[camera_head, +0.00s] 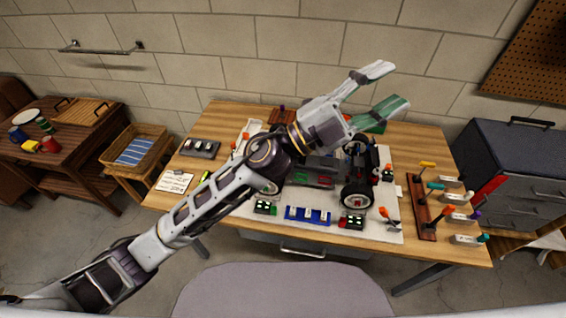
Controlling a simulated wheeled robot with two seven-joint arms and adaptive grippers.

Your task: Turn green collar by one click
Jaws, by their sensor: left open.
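The RC racecar (318,166) stands on a pale mat (378,230) on the wooden workbench (425,140). Its dark chassis and several wheels show, among them the near right wheel (357,196). My left arm crosses in front of the car and hides much of its left and rear parts. My left gripper (385,90) is open and empty, pointing up and right above the back of the bench, apart from the car. I cannot pick out the green collar at this size. My right gripper is not in view.
A blue tray (307,215) with white parts lies at the mat's front. A dark tray (200,148) lies at left. A wooden rack with several screwdrivers (424,205) is at right. A grey stool seat (283,290) stands in front. A dark drawer cabinet (520,150) stands right.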

